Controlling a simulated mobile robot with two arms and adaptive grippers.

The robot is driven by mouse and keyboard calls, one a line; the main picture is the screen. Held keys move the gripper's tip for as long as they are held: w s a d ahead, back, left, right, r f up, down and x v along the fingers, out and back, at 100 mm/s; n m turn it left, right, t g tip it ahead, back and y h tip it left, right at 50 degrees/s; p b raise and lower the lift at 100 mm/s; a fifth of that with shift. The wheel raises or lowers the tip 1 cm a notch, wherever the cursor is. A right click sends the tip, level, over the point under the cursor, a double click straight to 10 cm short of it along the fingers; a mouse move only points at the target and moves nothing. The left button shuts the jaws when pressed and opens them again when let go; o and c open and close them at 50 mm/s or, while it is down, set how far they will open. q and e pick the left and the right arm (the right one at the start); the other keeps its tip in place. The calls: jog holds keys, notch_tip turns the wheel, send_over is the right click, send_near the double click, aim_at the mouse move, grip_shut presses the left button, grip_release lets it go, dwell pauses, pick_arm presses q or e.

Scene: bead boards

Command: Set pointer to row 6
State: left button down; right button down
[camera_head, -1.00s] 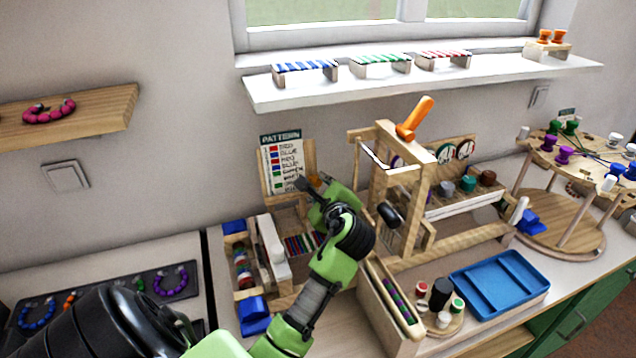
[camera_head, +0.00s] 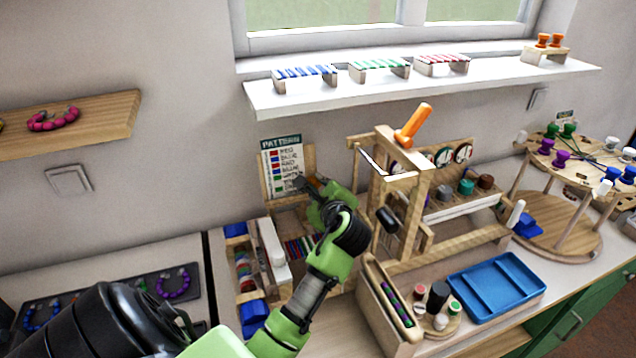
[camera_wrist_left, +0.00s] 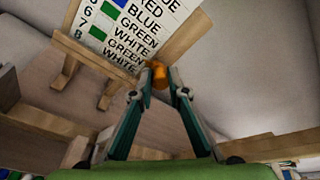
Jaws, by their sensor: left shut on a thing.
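The pattern card (camera_head: 283,165) stands on a wooden board at the back of the bench, with listed colour words and coloured squares. It also shows in the left wrist view (camera_wrist_left: 125,35), where the numbers 6, 7 and 8 are readable. My left gripper (camera_head: 310,186) is at the card's lower right. In the left wrist view, my left gripper (camera_wrist_left: 168,85) has its fingertips closed on the small orange pointer (camera_wrist_left: 158,72). The pointer is by the card's lower right edge; I cannot tell exactly which row it faces. My right gripper is not in view.
A wooden frame with an orange handle (camera_head: 413,124) stands close to the right of my left gripper. A blue tray (camera_head: 497,287) and small pots are at front right. A bead tray (camera_head: 247,270) lies left of the forearm. A shelf (camera_head: 420,83) hangs above.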

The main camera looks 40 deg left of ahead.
pick_arm(q)
jog(key=shift+r+p, duration=0.35)
jog(key=shift+r, duration=0.2)
jog(key=shift+f, duration=0.1)
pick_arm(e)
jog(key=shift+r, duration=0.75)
pick_arm(q)
jog(key=c, duration=2.2)
grip_release()
jog(key=v, duration=1.2)
jog(key=shift+f, duration=0.1)
